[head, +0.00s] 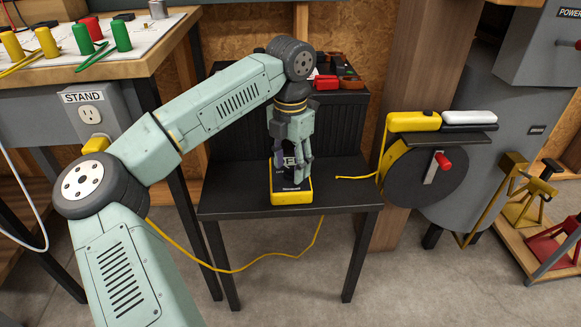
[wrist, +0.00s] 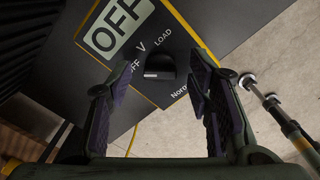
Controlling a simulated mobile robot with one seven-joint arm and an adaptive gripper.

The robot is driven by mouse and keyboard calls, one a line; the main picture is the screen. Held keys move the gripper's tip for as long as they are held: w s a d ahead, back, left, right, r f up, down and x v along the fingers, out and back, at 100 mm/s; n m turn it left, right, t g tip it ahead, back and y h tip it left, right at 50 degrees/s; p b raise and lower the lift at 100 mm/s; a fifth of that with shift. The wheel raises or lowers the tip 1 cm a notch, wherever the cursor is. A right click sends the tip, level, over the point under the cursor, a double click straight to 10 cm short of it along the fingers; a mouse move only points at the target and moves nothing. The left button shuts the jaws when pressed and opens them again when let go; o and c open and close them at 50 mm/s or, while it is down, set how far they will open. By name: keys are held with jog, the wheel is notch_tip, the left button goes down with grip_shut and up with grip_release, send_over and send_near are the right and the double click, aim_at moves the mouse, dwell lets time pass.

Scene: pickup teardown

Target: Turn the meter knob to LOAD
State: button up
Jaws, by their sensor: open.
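The meter (head: 292,197) is a black and yellow box on the small black table. Its display (wrist: 118,26) reads OFF in the wrist view. The dark meter knob (wrist: 160,66) sits below the display, with a pale mark toward its left side. The labels OFF, V and LOAD are printed around it, LOAD at the upper right. My gripper (head: 291,168) is over the meter and hides part of its face. In the wrist view my gripper (wrist: 160,72) is open, one finger on each side of the knob.
The black table (head: 235,200) has bare top on both sides of the meter. A yellow cord (head: 230,270) hangs below it. A cable reel (head: 410,180) with a red handle stands at the right. A workbench (head: 130,62) with red, green and yellow parts is at the left.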

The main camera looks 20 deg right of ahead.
jog(key=shift+f, duration=0.3)
jog(key=shift+c, duration=0.4)
grip_shut()
